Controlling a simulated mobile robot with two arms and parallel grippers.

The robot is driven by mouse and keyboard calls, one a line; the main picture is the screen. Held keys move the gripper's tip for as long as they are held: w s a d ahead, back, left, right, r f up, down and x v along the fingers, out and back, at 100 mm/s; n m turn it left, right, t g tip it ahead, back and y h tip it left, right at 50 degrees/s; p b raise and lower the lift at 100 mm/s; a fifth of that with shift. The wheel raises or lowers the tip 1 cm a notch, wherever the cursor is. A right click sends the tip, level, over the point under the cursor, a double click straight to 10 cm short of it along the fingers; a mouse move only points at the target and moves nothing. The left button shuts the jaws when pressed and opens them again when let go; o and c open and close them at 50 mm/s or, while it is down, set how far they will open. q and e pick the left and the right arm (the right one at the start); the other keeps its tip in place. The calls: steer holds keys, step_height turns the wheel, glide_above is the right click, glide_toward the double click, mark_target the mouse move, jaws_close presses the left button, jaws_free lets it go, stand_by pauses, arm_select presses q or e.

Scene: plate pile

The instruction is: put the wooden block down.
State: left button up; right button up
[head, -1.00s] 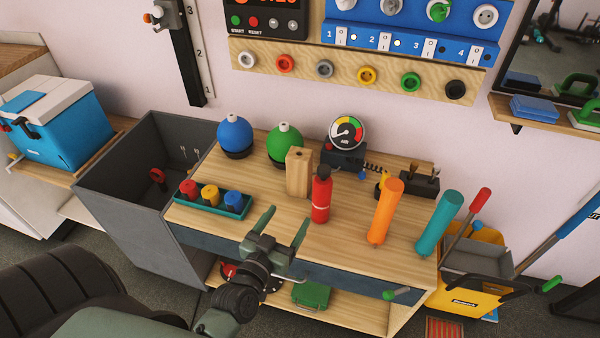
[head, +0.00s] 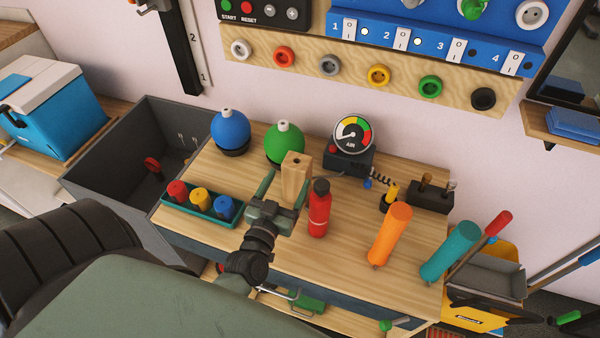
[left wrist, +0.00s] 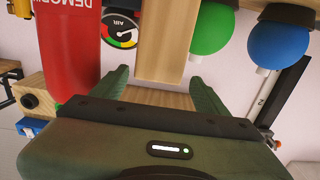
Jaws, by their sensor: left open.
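The wooden block (head: 294,180) is a tall, pale block standing upright on the workbench (head: 345,245). My left gripper (head: 285,182) is open at the block, with one green finger to each side of it in the head view. In the left wrist view, which is upside down, the block (left wrist: 161,40) shows between the two spread fingers (left wrist: 160,78). I see gaps on both sides there, and neither finger visibly presses on it. The block's foot is partly hidden by the gripper in the head view. My right gripper is not in view.
A red bottle (head: 319,212) stands close right of the block. A green flask (head: 284,146) and blue flask (head: 230,132) stand behind-left. A teal tray (head: 200,207) with coloured knobs is left. An orange cylinder (head: 390,236) and gauge (head: 353,136) are right.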

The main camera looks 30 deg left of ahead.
mark_target(296, 165)
arm_select(q)
steer(key=x, duration=0.7)
steer(key=shift+d+r+p, duration=0.1)
steer(key=shift+r+p, duration=0.05)
steer(key=shift+p, duration=0.2)
steer(key=shift+r, duration=0.1)
jaws_close()
